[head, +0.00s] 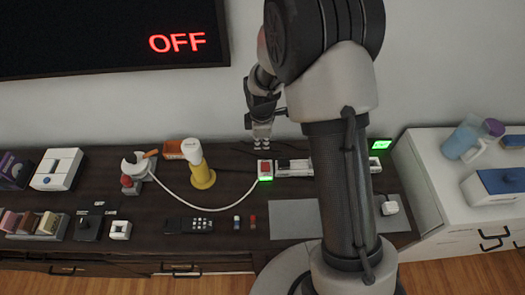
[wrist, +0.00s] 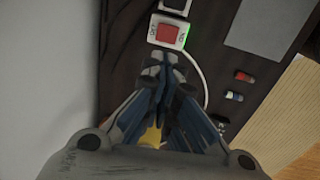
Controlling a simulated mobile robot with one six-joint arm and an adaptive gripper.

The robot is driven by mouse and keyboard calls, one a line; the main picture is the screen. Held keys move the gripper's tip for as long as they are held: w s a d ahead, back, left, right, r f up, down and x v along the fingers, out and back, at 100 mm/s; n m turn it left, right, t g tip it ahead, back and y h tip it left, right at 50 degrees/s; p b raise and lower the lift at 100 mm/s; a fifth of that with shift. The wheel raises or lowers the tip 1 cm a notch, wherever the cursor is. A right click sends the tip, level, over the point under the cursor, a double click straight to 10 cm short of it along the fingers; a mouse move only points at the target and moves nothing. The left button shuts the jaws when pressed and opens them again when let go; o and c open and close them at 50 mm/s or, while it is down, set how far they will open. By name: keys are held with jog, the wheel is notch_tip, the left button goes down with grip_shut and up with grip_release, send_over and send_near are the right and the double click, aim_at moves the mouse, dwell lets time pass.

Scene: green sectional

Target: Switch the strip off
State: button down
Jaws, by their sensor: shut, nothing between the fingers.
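The power strip (head: 295,167) lies on the dark cabinet top, partly hidden behind my arm. At its left end is a red rocker switch (head: 265,167), with a green glow at the strip's end. In the wrist view the red switch (wrist: 167,34) sits in a white housing with small lettering on both sides and green light along its edges. My gripper (head: 261,146) is shut and empty, pointing down just behind and above the switch end. In the wrist view its fingertips (wrist: 172,62) appear just below the switch. I cannot tell whether they touch the housing.
A white cable (head: 185,203) runs left from the strip. A yellow-and-white bottle (head: 198,165) stands left of the switch, and a black remote (head: 188,225) lies in front. A small green display (head: 380,144) is behind my arm. The wall screen (head: 110,40) reads OFF.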

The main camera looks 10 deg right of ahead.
aim_at(262, 167)
jog(key=f+b, duration=0.1)
jog(key=f, duration=0.3)
jog(key=w+f+b, duration=0.1)
jog(key=f+b, duration=0.1)
jog(key=f, duration=0.2)
jog(key=f+b, duration=0.1)
jog(key=f, duration=0.4)
jog(key=shift+w+d, duration=0.15)
jog(key=shift+w, duration=0.15)
jog(key=shift+w+f, duration=0.1)
jog(key=shift+f, duration=0.3)
jog(key=shift+s, duration=0.2)
jog(key=shift+s+r, duration=0.15)
jog(key=shift+s, duration=0.45)
